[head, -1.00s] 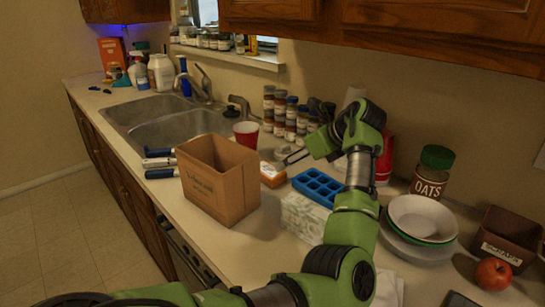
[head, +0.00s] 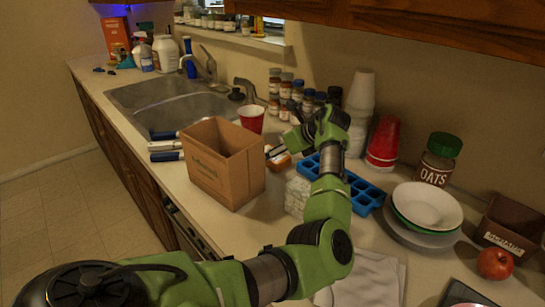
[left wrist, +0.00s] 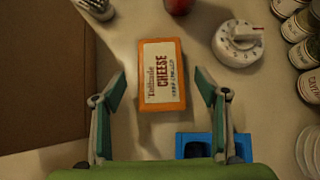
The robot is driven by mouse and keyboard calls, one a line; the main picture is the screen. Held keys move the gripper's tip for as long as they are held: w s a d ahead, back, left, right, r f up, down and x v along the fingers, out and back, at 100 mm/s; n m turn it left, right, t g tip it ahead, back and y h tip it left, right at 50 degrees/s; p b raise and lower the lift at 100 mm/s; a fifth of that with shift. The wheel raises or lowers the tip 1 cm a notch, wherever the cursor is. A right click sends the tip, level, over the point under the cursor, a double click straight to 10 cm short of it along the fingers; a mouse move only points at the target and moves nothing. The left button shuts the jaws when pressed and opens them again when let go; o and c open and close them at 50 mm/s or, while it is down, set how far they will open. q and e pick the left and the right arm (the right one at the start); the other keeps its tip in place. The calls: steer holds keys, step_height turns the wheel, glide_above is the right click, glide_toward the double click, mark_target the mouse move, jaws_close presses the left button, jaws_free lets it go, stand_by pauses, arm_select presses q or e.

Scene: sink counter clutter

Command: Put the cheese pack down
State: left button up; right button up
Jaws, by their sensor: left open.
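The cheese pack (left wrist: 162,75) is an orange block with a pale label reading CHEESE. In the left wrist view it lies label up on the counter, between the spread fingers of my left gripper (left wrist: 160,84). Gaps show between the pack and both fingers. In the head view, a small part of the orange pack (head: 281,163) shows right of the cardboard box, partly hidden by my left gripper (head: 279,150). That gripper is open and holds nothing. My right gripper is in neither view.
An open cardboard box (head: 222,170) stands close left of the pack. A blue ice tray (head: 366,197) lies to the right, a red cup (head: 251,118) and spice jars behind. A white dial timer (left wrist: 238,43) sits near the pack. Stacked bowls (head: 427,207) stand farther right.

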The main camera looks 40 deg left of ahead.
arm_select(q)
steer(key=shift+x, duration=1.15)
steer(key=shift+d+r, duration=0.1)
steer(key=c, duration=1.5)
